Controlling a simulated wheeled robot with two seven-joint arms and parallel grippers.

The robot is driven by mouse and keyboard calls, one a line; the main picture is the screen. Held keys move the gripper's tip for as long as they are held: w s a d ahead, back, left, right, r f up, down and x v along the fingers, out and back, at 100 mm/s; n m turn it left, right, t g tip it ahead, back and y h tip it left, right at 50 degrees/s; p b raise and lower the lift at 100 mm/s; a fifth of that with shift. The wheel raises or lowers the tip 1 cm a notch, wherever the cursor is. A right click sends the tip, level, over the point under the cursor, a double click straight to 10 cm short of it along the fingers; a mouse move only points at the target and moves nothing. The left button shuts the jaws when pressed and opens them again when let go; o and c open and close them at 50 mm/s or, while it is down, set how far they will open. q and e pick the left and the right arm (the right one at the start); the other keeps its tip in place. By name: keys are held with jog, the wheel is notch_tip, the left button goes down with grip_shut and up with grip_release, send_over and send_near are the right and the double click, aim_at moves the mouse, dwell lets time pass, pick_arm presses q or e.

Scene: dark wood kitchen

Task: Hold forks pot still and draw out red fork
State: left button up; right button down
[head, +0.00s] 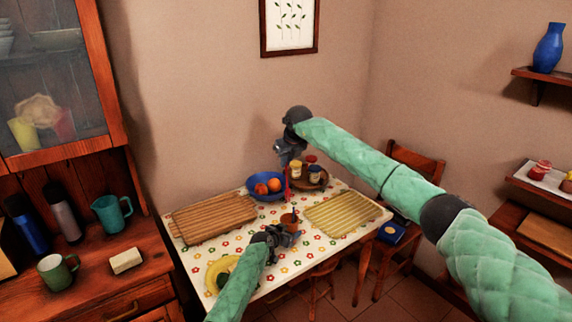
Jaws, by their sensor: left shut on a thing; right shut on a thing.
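The forks pot (289,219), small and reddish brown, stands on the table right of the middle. My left gripper (291,233) comes from below and is shut on the pot at its near side, hiding part of it. My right gripper (288,164) is above the pot, pointing down. It is shut on the red fork (287,186), which hangs upright below it. The fork's lower end is close above the pot; I cannot tell whether it is still inside the rim.
A chair (414,165) stands at the right.

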pick_arm(q)
jog(key=o, duration=1.1)
jog(key=shift+c, duration=0.2)
